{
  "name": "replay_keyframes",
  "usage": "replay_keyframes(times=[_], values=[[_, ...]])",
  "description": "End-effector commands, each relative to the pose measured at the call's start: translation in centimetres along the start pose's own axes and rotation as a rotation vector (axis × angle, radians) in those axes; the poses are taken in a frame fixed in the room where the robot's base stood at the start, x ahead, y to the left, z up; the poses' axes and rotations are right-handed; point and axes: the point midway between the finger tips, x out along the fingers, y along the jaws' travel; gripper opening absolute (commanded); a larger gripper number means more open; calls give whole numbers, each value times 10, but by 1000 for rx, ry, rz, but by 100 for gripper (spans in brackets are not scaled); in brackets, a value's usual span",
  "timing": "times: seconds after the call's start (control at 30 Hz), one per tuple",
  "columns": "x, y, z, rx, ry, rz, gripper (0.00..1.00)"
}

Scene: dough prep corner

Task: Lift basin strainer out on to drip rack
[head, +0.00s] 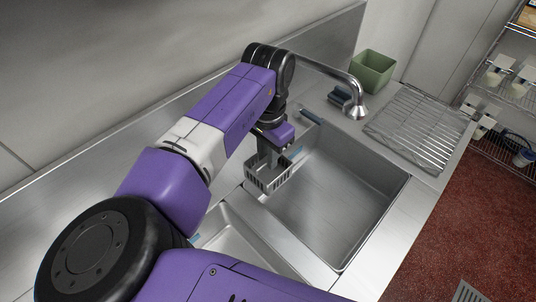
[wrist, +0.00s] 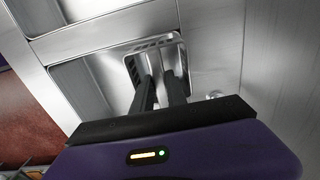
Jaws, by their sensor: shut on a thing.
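The basin strainer (head: 268,181) is a small grey slotted basket, held over the left rim of the large steel basin (head: 345,190) in the head view. My gripper (head: 270,158) is shut on it from above. In the wrist view the strainer (wrist: 154,48) shows as a slotted grey frame beyond the two dark fingers (wrist: 160,85), which partly cover it. The drip rack (head: 420,128) is a wire rack on the counter to the right of the basin, with nothing on it.
A curved tap (head: 352,98) stands behind the basin, between the strainer and the rack. A second basin (head: 240,240) lies at the left. A wire shelf (head: 510,100) stands at the far right.

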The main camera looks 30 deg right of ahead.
Motion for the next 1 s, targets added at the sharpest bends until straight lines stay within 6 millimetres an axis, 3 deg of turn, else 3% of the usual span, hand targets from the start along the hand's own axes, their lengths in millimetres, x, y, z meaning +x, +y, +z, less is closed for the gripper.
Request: replay_keyframes(times=[0.6,1.0], values=[[-45,0,0,0,0,-1,0],[-42,0,0,-18,1,0,0]])
